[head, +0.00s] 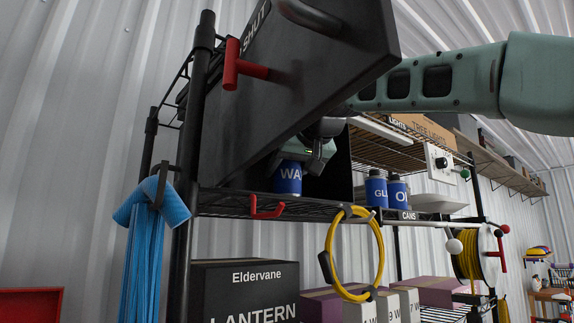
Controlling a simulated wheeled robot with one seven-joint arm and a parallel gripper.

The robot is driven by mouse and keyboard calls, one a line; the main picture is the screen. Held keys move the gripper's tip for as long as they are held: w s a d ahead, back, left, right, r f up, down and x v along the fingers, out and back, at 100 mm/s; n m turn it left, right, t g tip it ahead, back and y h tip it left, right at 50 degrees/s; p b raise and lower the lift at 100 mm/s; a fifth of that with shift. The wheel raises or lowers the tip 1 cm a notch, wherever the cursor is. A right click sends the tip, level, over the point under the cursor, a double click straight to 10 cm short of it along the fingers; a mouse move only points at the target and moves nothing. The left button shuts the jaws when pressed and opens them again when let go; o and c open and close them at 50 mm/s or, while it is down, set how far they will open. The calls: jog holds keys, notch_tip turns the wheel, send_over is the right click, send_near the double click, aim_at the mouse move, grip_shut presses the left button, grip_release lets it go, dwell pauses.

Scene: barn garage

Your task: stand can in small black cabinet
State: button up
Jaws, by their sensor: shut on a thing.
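A blue can (288,179) with white lettering starting "WA" is upright at wire-shelf height, in the dark opening under the black cabinet's raised door (290,75). The door is tilted open and has a red T-shaped handle (240,68). My gripper (303,160) is shut on the can near its top. The cabinet's dark inside wall (341,172) shows just right of the can. The door hides much of the cabinet and part of my arm. I cannot tell whether the can's base touches the cabinet floor.
Two more blue cans (376,189) stand right of the cabinet above a "CANS" label (409,216). A red hook (266,207) and a yellow cable coil (355,255) hang from the shelf front. Boxes (245,290) stand below.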

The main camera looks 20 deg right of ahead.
jog(key=shift+a+f, duration=0.1)
jog(key=shift+f, duration=0.15)
jog(key=o, duration=1.1)
jog(key=shift+r, duration=0.25)
jog(key=shift+s, duration=0.3)
jog(key=b+v, duration=0.3)
jog(key=v, duration=0.8)
jog(key=shift+s+r, duration=0.1)
